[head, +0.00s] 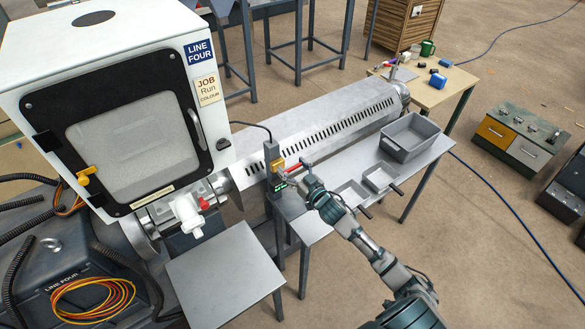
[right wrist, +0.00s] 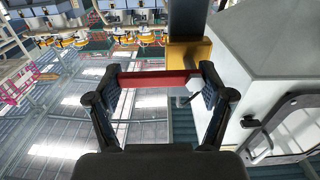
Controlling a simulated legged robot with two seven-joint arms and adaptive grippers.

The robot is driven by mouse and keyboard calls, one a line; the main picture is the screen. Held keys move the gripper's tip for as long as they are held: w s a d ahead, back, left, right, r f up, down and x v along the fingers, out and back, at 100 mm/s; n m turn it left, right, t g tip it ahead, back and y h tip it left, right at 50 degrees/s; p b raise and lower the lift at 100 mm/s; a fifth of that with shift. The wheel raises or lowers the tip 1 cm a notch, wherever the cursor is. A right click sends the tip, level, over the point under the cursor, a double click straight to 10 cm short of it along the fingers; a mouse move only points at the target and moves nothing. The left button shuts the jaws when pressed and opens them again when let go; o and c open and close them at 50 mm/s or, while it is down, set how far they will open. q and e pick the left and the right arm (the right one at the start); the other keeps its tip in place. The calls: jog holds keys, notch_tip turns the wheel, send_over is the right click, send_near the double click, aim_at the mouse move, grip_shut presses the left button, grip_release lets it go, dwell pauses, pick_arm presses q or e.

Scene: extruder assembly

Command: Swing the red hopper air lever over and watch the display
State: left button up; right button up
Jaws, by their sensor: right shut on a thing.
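The red lever (head: 300,164) sits at the top of a grey post (head: 272,156) beside the perforated metal barrel cover. It extends to the right from a yellow valve body (head: 278,163). My right gripper (head: 291,178) is at the lever in the head view. In the right wrist view, the red lever (right wrist: 160,78) runs across between the two fingers of my right gripper (right wrist: 160,84), which is shut on it, with the yellow part (right wrist: 190,52) just beyond. A small display (head: 280,186) glows green low on the post; its text is too small to read. My left gripper is not in view.
A large white cabinet (head: 120,30) with a dark-framed window stands at left. A grey bin (head: 410,136) and shallow trays (head: 381,178) rest on the metal bench right of the post. An empty metal table (head: 225,275) stands in front.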

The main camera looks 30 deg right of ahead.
aim_at(289, 169)
jog(key=shift+r+n+p, duration=0.35)
jog(key=shift+r+n, duration=0.05)
jog(key=shift+r, duration=0.1)
jog(key=n+p, duration=0.1)
jog(key=r+n+p, duration=0.1)
jog(key=n, duration=0.1)
jog(key=shift+a, duration=0.1)
jog(key=n+p, duration=0.2)
jog(key=n, duration=0.1)
jog(key=a+r+n+p, duration=0.1)
jog(key=shift+n, duration=0.3)
jog(key=n, duration=0.1)
jog(key=n+p, duration=0.1)
jog(key=shift+a+r+n, duration=0.15)
jog(key=shift+a+n, duration=0.1)
jog(key=shift+n, duration=0.05)
jog(key=n, duration=0.1)
jog(key=n+p, duration=0.1)
jog(key=shift+a+n, duration=0.35)
jog(key=shift+n, duration=0.05)
jog(key=n, duration=0.1)
jog(key=a+n, duration=0.1)
jog(key=shift+s+n+p, duration=0.1)
jog(key=shift+n+p, duration=0.25)
jog(key=shift+n, duration=0.05)
jog(key=shift+a+n, duration=0.15)
jog(key=shift+n, duration=0.55)
jog(key=shift+f, duration=0.2)
jog(key=shift+a, duration=0.1)
